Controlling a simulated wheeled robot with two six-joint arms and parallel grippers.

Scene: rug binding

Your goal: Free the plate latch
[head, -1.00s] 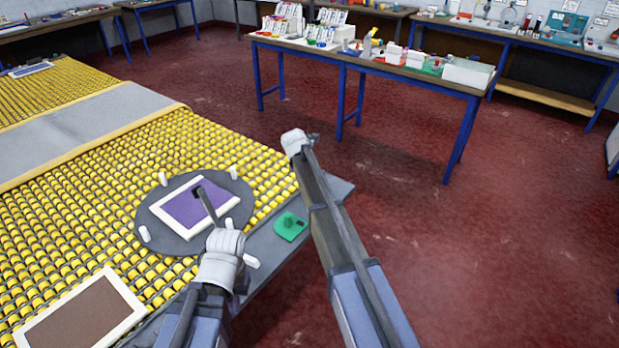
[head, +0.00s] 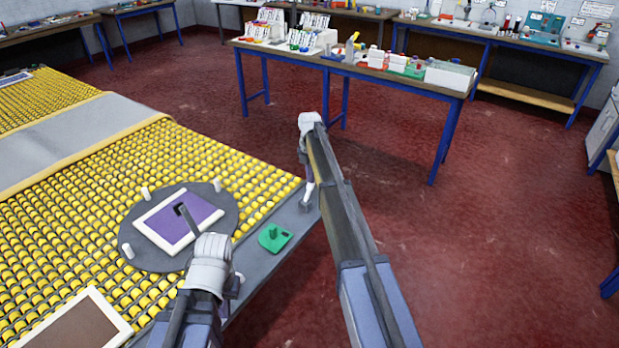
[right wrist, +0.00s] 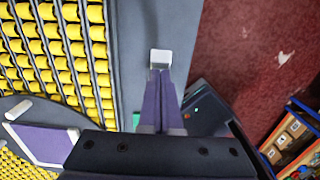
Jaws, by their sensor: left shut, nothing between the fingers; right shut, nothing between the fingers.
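A round grey plate (head: 135,215) with white pegs lies on the yellow roller bed and carries a white-framed purple panel (head: 205,212). A dark bent bar (head: 187,217) shows over the panel; I cannot tell what it belongs to. In the head view my left gripper (head: 236,288) is at the bed's front edge, nearer me than the plate; its tips are unclear. My right gripper (head: 306,202) points down at the bed's grey edge and is shut and empty. In the right wrist view its purple fingers (right wrist: 160,78) end at a small white block (right wrist: 160,57); contact is unclear. I cannot tell which part is the latch.
A green piece with a dark knob (head: 273,237) sits on the grey edge, between my grippers. A white-framed brown panel (head: 75,328) lies at lower left. A cluttered bench (head: 350,70) stands behind.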

